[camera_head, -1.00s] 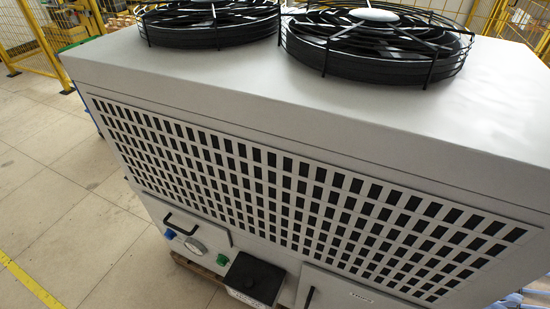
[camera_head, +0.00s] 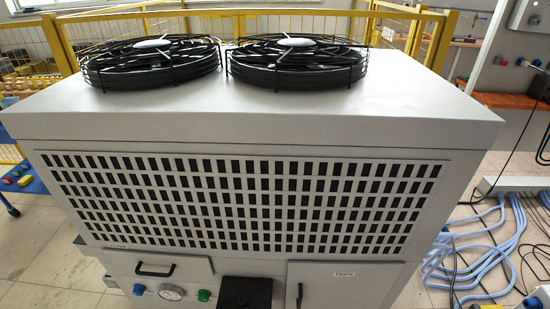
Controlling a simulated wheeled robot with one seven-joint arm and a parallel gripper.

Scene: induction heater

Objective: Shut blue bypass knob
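A blue knob (camera_head: 138,289) sits low on the front of a large grey cooling unit (camera_head: 340,130), below a black handle (camera_head: 155,270). A round white gauge or dial (camera_head: 171,292) is just right of it, then a green knob (camera_head: 204,295). Another blue knob (camera_head: 522,62) shows on equipment at the upper right. No label naming a bypass is readable, and how far the blue knob is turned cannot be told. My gripper is not in view.
A black box (camera_head: 245,293) juts from the unit's lower front. Blue hoses (camera_head: 470,240) and black cables lie on the floor at right. Yellow fencing (camera_head: 400,30) stands behind. Floor at lower left (camera_head: 45,265) looks clear.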

